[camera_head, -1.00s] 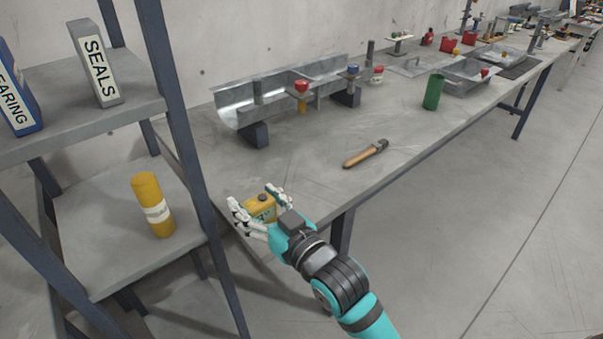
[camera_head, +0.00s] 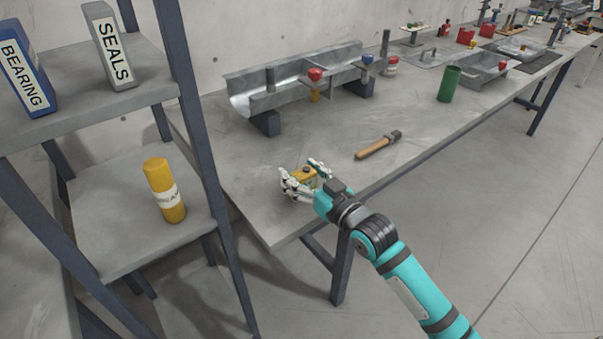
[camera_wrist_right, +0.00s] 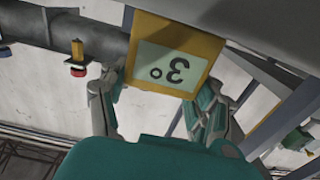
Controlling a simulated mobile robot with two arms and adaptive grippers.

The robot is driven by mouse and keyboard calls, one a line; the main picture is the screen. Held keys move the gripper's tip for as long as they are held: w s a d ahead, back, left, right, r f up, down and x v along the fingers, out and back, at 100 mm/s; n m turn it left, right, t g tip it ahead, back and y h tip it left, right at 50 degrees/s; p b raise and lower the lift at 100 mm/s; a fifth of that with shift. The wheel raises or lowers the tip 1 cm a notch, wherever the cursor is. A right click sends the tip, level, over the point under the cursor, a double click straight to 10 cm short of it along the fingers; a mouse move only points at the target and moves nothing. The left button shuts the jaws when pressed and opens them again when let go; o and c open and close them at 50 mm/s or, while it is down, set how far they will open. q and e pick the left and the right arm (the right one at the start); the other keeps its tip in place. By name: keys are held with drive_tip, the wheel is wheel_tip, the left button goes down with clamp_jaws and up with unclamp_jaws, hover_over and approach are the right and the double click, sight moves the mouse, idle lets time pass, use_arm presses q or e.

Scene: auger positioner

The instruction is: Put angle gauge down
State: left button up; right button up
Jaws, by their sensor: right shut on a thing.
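In the right wrist view the gauge (camera_wrist_right: 175,58) shows a pale green face reading "3°", upside down, between the two fingers (camera_wrist_right: 160,98). Whether its underside touches the bench top is hidden. My left gripper is not in view.
A wooden-handled tool (camera_head: 378,145) lies on the bench right of the gauge. Behind stands a metal trough (camera_head: 310,78) on dark supports; a green cylinder (camera_head: 449,85) stands further right. A shelf rack (camera_head: 190,110) with a yellow canister (camera_head: 165,190) is at left. Bare bench surrounds the gripper.

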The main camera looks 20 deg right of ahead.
drive_tip(key=o, duration=1.4)
drive_tip(key=shift+r, duration=0.15)
drive_tip(key=shift+s+d, duration=0.1)
drive_tip(key=shift+s, duration=0.3)
drive_tip(key=shift+p+v, duration=1.85)
drive_tip(key=shift+v, duration=3.75)
